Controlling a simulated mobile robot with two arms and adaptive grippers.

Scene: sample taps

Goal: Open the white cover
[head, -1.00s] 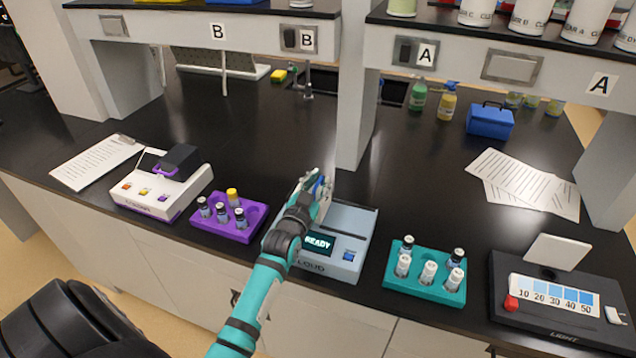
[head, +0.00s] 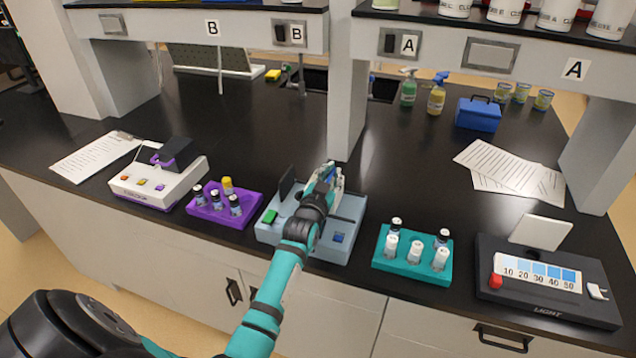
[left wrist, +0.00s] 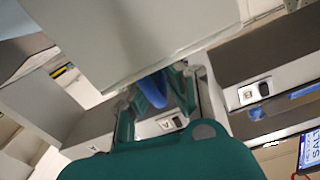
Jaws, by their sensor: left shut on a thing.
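A white cover (head: 541,232) stands raised and tilted back on the black LIGHT device (head: 600,265) at the right of the head view. No gripper is near it. My left gripper (head: 328,177) is over the pale blue device (head: 350,215) in the middle, and its arm hides much of that device. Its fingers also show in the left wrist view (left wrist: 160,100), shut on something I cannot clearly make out. Blue shows between them, and a large pale panel (left wrist: 150,35) fills the top of that view. My right gripper is not in view.
A dark upright panel (head: 287,183) stands at the pale blue device's left. A purple rack (head: 215,216) and a teal rack (head: 415,268) hold vials on either side. A white device (head: 150,190) is farther left.

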